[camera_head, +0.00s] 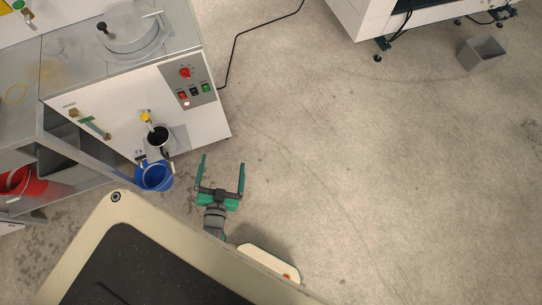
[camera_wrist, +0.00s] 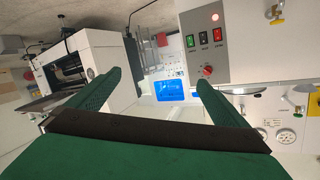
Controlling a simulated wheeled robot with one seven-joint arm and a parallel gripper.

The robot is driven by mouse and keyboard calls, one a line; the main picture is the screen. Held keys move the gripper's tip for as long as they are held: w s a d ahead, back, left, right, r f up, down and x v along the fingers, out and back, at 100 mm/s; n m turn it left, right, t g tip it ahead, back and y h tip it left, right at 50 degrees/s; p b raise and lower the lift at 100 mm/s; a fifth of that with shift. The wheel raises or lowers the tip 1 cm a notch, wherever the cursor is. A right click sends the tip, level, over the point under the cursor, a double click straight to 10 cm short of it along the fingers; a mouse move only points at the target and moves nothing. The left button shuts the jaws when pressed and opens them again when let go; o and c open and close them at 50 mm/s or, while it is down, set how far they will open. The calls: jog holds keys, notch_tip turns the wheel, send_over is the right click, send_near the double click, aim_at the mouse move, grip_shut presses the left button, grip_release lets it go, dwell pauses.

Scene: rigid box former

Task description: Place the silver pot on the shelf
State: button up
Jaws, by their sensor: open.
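A silver pot (camera_head: 160,137) with a dark inside sits at the lower front of the white machine, below a yellow-handled valve. A blue bucket (camera_head: 155,177) stands just below it in the picture. A grey shelf unit (camera_head: 72,152) stands left of the machine's front; I cannot tell its levels clearly. My gripper (camera_head: 222,161) is open and empty over the floor, right of the blue bucket and apart from the pot. In the wrist view my green fingers (camera_wrist: 160,80) are spread with nothing between them. The pot cannot be made out there.
The white machine (camera_head: 135,112) has a control panel (camera_head: 190,88); the panel also shows in the wrist view (camera_wrist: 206,40). A red bucket (camera_head: 22,181) is at the left shelf. A grey bin (camera_head: 482,54) stands far right.

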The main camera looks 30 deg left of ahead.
jog(key=s+d+r+h, duration=0.2)
jog(key=d+r, duration=0.3)
jog(key=d, duration=0.5)
jog(key=s+d+r+t+h, duration=0.1)
jog(key=s+d+r+h, duration=0.1)
jog(key=d+r, duration=0.3)
jog(key=s+d+r+m+h, duration=0.1)
jog(key=d+r, duration=0.4)
jog(key=d, duration=0.9)
jog(key=s+h, duration=0.1)
jog(key=s, duration=0.1)
jog(key=shift+s+d+r+t+h, duration=0.25)
jog(key=shift+s+d+t+h, duration=0.05)
jog(key=shift+d+h, duration=0.1)
